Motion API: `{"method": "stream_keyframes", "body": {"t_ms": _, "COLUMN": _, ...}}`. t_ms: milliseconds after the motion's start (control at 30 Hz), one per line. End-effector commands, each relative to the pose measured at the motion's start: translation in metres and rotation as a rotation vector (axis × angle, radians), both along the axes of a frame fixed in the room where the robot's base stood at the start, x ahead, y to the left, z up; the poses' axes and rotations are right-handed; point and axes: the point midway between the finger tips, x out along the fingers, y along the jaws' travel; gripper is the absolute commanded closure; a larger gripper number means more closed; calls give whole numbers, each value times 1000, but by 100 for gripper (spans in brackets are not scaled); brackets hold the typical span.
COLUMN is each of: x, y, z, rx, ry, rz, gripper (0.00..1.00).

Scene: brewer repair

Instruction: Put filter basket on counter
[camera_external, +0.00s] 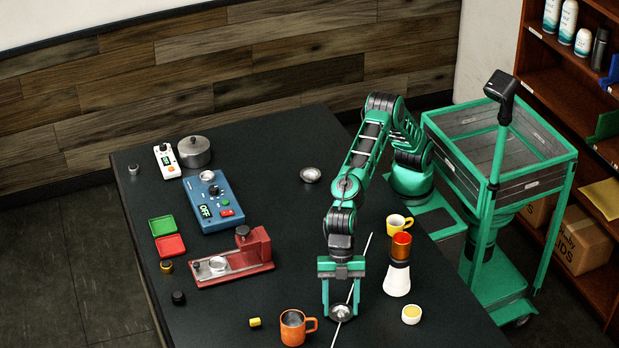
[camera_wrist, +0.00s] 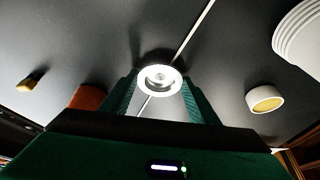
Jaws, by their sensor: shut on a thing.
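The filter basket, a small round metal cup (camera_wrist: 160,78), sits between my fingertips in the wrist view. In the external view the basket (camera_external: 341,313) is low between the green fingers, near the counter's front. My gripper (camera_external: 341,304) points down and is shut on the basket; its fingertips show in the wrist view (camera_wrist: 160,92). The dark counter (camera_external: 265,125) lies beneath. I cannot tell whether the basket touches the counter. A thin pale rod (camera_external: 357,283) runs along the counter and passes behind the basket.
An orange mug (camera_external: 293,328) and yellow block (camera_external: 255,322) are left of my gripper. A white bottle with orange top (camera_external: 398,272), yellow cup (camera_external: 399,222) and small white pot (camera_external: 411,314) are right. A red device (camera_external: 232,262) and blue device (camera_external: 211,202) stand farther left.

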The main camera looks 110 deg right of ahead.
Motion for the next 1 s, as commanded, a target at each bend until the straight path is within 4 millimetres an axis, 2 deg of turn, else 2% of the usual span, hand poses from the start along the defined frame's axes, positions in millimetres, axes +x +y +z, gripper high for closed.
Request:
{"method": "stream_keyframes", "body": {"t_ms": 600, "x": -1, "y": -1, "z": -18, "rx": -6, "ry": 7, "rz": 0, "gripper": 67}}
{"method": "stream_keyframes", "body": {"t_ms": 633, "x": -2, "y": -1, "z": -19, "rx": -6, "ry": 8, "rz": 0, "gripper": 43}}
{"method": "stream_keyframes", "body": {"t_ms": 700, "x": -2, "y": -1, "z": -19, "rx": -8, "ry": 9, "rz": 0, "gripper": 27}}
{"method": "stream_keyframes", "body": {"t_ms": 1000, "x": 3, "y": -3, "z": -22, "rx": -11, "ry": 11, "rz": -5, "gripper": 27}}
